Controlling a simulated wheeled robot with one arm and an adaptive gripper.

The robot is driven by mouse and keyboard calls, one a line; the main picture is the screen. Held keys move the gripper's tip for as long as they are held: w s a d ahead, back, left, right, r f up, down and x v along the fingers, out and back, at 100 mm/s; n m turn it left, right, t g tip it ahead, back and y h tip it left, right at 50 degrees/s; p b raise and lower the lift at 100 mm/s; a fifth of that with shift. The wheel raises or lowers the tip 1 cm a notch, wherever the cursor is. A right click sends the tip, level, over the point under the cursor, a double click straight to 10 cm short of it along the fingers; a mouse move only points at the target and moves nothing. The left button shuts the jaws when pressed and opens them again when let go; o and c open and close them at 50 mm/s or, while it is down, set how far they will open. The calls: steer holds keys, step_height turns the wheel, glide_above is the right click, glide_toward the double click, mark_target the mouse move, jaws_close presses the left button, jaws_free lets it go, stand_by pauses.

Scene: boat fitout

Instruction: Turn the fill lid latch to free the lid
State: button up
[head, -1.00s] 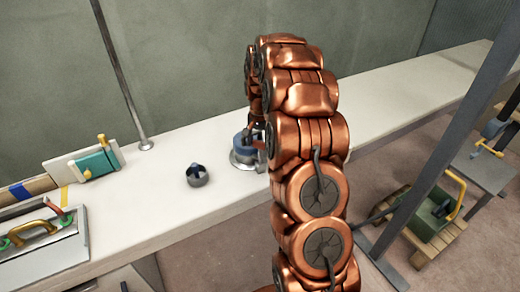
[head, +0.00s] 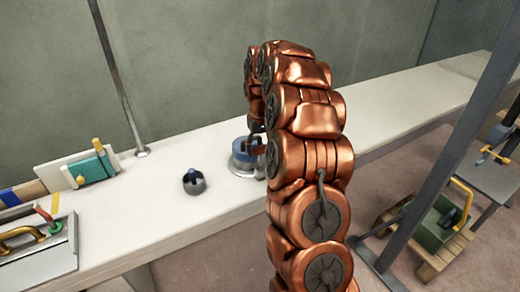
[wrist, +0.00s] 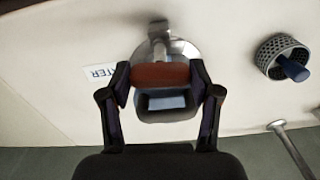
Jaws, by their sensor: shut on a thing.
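The fill fitting stands on the pale bench top, a round metal base with a blue upper part (head: 242,148) in the head view. In the wrist view its metal flange (wrist: 183,48) shows behind a red-brown latch piece (wrist: 160,75). Below the red piece is a grey block with a blue-grey face. My gripper (wrist: 161,88) has one finger on each side of the latch piece and is shut on it. My arm hides the right side of the fitting in the head view. How far the latch is turned cannot be told.
A small dark cup with a blue piece in it (head: 194,182) stands left of the fitting; a perforated cup (wrist: 283,58) shows in the wrist view. A metal post (head: 120,85) rises from the bench. A label (wrist: 101,72) reads "TER". Trowel-like tools lie far left.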

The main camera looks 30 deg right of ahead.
steer(key=shift+n, duration=0.5)
steer(key=o, duration=0.9)
steer(key=shift+c, duration=0.2)
steer(key=shift+r, duration=0.1)
step_height(320, 180, up, 12)
stand_by(0.4)
